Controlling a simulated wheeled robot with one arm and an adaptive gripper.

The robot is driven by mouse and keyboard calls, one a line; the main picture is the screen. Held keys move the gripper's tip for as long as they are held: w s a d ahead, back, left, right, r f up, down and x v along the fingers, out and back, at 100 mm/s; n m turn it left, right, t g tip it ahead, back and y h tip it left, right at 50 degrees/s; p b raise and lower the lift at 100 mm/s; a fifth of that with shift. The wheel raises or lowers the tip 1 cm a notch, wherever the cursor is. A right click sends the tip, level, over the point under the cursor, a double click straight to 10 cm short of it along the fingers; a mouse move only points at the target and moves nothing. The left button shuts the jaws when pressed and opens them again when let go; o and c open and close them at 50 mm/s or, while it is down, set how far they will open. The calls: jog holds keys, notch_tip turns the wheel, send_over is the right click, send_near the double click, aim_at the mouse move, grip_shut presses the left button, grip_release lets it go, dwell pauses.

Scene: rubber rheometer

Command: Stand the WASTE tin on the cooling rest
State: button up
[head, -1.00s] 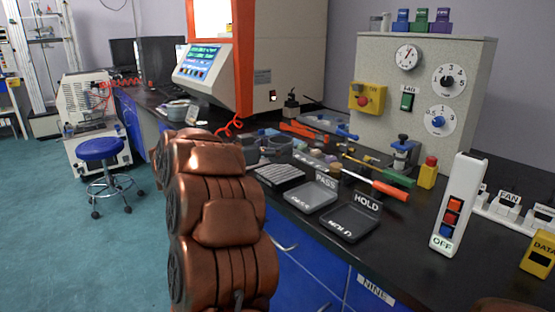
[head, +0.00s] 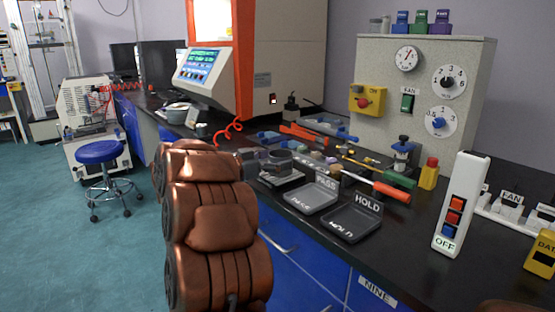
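The cooling rest appears to be the grey ridged plate (head: 283,182) near the front of the bench, left of the PASS tray. A dark grey round tin (head: 277,164) shows over it and covers much of its top. I cannot read a WASTE label on the tin, and I cannot tell whether it touches the plate. Another small grey shape (head: 250,156) shows left of the tin, partly behind my copper-coloured arm. My arm hides the end of itself, so my gripper and its fingers cannot be made out.
The PASS tray (head: 311,199) and HOLD tray (head: 350,224) lie to the right and look empty. An orange-handled tool (head: 389,192) lies behind them. A white switch block (head: 461,207) stands farther right. Bare black bench lies in front of it.

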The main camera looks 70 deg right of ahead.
jog(key=shift+r, duration=0.15)
jog(key=shift+w+a, duration=0.25)
jog(key=p+v, duration=0.2)
jog(key=v, duration=0.9)
jog(key=shift+a, duration=0.15)
jog(key=shift+w, duration=0.1)
